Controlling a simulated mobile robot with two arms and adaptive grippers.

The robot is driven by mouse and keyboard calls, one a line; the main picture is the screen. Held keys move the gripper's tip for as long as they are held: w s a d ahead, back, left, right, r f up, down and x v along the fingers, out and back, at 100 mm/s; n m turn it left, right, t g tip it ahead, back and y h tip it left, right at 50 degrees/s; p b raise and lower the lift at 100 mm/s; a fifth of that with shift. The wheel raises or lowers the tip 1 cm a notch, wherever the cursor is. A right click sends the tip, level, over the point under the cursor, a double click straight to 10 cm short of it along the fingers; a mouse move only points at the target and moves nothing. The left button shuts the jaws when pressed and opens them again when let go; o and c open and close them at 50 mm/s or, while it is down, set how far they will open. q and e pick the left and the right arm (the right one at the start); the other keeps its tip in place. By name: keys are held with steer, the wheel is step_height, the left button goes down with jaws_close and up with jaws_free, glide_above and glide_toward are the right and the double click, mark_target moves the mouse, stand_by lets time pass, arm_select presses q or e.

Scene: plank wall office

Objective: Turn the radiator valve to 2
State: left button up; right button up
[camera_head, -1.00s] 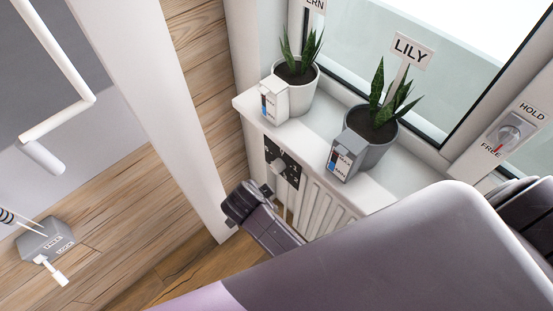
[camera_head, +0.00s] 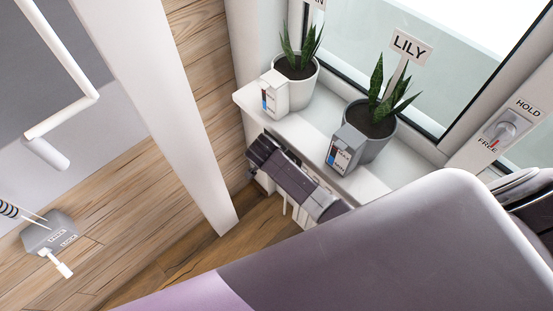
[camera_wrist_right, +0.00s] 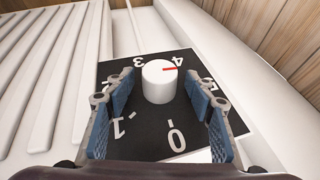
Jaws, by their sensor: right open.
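The white radiator valve knob (camera_wrist_right: 158,86) stands on a black dial plate (camera_wrist_right: 143,143) in the right wrist view. Its red mark points at the 4. The digits 0, 1, 3 and 4 show, partly turned upside down; the 2 is hidden behind the left finger. My right gripper (camera_wrist_right: 160,92) is open, with one blue-padded finger on each side of the knob and gaps between. In the head view my right gripper (camera_head: 262,152) is in front of the radiator under the sill and hides the valve. My left gripper is not in view.
The white window sill (camera_head: 320,125) above holds a white pot (camera_head: 290,95) and a grey pot (camera_head: 376,148) with plants, each beside a small box. White radiator fins (camera_wrist_right: 50,75) lie left of the valve. A white post (camera_head: 165,110) stands left of my gripper.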

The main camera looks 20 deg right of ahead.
steer(key=c, duration=1.2)
steer(key=shift+o, duration=0.2)
steer(key=shift+w+g, duration=0.1)
steer(key=shift+g, duration=0.3)
steer(key=shift+w+a+g+h, duration=0.1)
steer(key=shift+g+h, duration=0.2)
steer(key=shift+g, duration=0.1)
steer(key=shift+w+f+n+g+b, duration=0.2)
steer(key=shift+n+g+b, duration=0.25)
steer(key=shift+g, duration=0.25)
steer(key=g+h+b, duration=0.1)
steer(key=g+b, duration=0.1)
steer(key=b, duration=0.1)
steer(key=shift+f+b, duration=0.15)
steer(key=shift+b, duration=0.2)
steer(key=shift+r+n+g+h+b, duration=0.2)
steer(key=shift+n+g+h+b, duration=0.15)
steer(key=shift+g+b, duration=0.45)
